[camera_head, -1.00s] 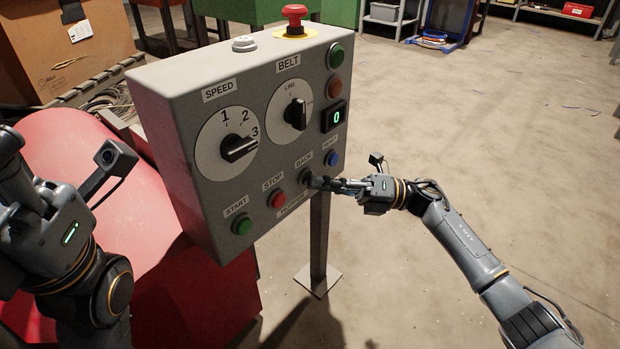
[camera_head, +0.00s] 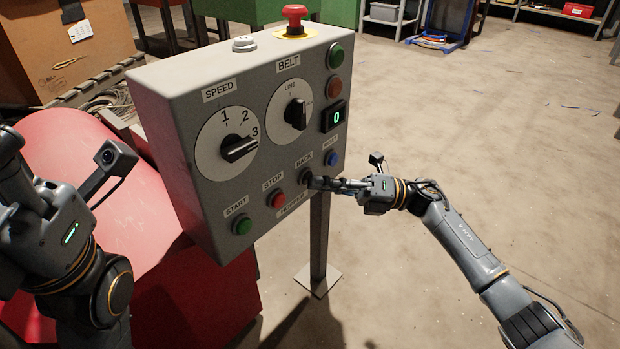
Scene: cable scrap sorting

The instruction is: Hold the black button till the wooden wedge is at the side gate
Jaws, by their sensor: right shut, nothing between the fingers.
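The black button (camera_head: 305,176) sits under the BACK label on the grey control box (camera_head: 180,120), right of the red STOP button (camera_head: 277,200). My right gripper (camera_head: 318,183) is shut, with its fingertips at the black button; they partly cover it, and I cannot tell how far it is pressed. My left gripper (camera_head: 12,160) is at the left edge, away from the box; its fingers are partly cut off. The wooden wedge and the side gate do not show in this view.
The box also carries a green START button (camera_head: 241,224), a blue button (camera_head: 333,159), a SPEED dial (camera_head: 238,148) at 3, a BELT dial (camera_head: 295,113), a display (camera_head: 334,115) reading 0 and a red mushroom button (camera_head: 294,18). A red housing (camera_head: 120,210) stands left.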

